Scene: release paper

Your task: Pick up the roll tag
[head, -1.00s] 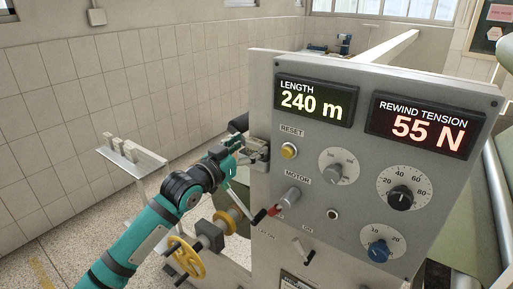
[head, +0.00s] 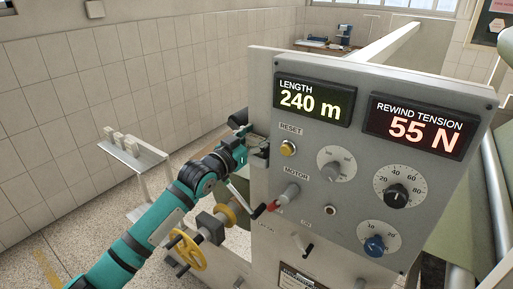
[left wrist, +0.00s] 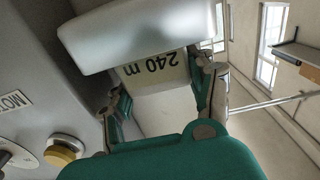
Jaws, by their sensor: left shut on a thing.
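The roll tag (left wrist: 155,66) is a pale tag with "240 m" printed on it, upside down in the left wrist view. It sits between the two fingers of my left gripper (left wrist: 162,88), which is shut on it. A pale rounded block (left wrist: 140,30) lies right at the tag's far edge and hides part of it; I cannot tell whether they are still joined. In the head view my left gripper (head: 256,150) is at the left edge of the grey control panel (head: 330,225), its fingers partly hidden. My right gripper is not in view.
The panel carries a yellow reset button (head: 288,148), a red-tipped motor lever (head: 286,198) and several knobs. A yellow handwheel (head: 188,253) is below my left arm. A small shelf with pale blocks (head: 122,141) stands at left. The tiled wall is behind.

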